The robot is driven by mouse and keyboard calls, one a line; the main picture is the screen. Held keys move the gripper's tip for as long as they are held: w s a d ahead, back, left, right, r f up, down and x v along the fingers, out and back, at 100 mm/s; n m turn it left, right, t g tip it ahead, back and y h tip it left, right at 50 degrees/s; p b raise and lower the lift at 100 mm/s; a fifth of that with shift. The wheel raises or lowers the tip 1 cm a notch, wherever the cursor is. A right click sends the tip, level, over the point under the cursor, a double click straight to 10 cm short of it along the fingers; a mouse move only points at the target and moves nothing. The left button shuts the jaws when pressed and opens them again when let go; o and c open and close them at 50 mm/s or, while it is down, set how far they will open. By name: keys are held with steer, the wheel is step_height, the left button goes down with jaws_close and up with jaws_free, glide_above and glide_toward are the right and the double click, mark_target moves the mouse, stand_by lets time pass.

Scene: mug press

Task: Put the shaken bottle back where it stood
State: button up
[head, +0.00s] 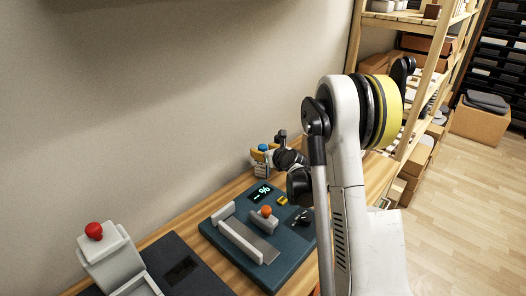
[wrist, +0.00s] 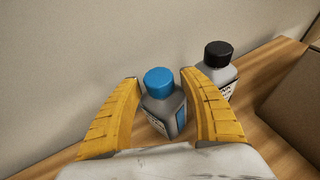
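A grey square bottle with a blue cap (wrist: 160,84) and a pale label stands upright on the wooden bench. My gripper (wrist: 160,78) is around it, with one yellow finger on each side. A narrow gap shows between the left finger and the bottle; the right finger is very close to it, and I cannot tell if it touches. In the head view the blue cap (head: 263,147) shows at the far end of the bench, with my gripper (head: 262,155) beside it. The bottle's lower part is partly hidden.
A similar bottle with a black cap (wrist: 217,54) stands just right of the blue-capped one, behind my right finger. The wall is close on the left. A brown box-like surface (wrist: 290,105) is at the right.

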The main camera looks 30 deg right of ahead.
steer(key=shift+s+r, duration=0.15)
steer(key=shift+r, duration=0.15)
steer(key=d+p+v, duration=0.1)
steer(key=p+v, duration=0.2)
steer(key=v, duration=0.8)
steer(key=s+a+r+n+g+y, duration=0.1)
steer(key=s+a+r+n, duration=0.25)
steer(key=a+n, duration=0.25)
steer(key=s+a+r+n+g, duration=0.1)
steer(key=s+a+r+n, duration=0.3)
steer(key=n, duration=0.3)
steer(key=s+a+r+n+g+y, duration=0.1)
steer(key=s+a+r+n+g, duration=0.15)
steer(key=a+n, duration=0.4)
steer(key=s+a+n+g, duration=0.1)
steer(key=s+a+n, duration=0.1)
steer(key=s+n, duration=0.6)
steer(key=s+a+n+g+h, duration=0.1)
steer(key=s+a+n, duration=0.2)
steer(key=s+n, duration=0.6)
steer(key=shift+s+a+f, duration=0.25)
steer(key=shift+s+f, duration=0.05)
steer(key=shift+s, duration=0.45)
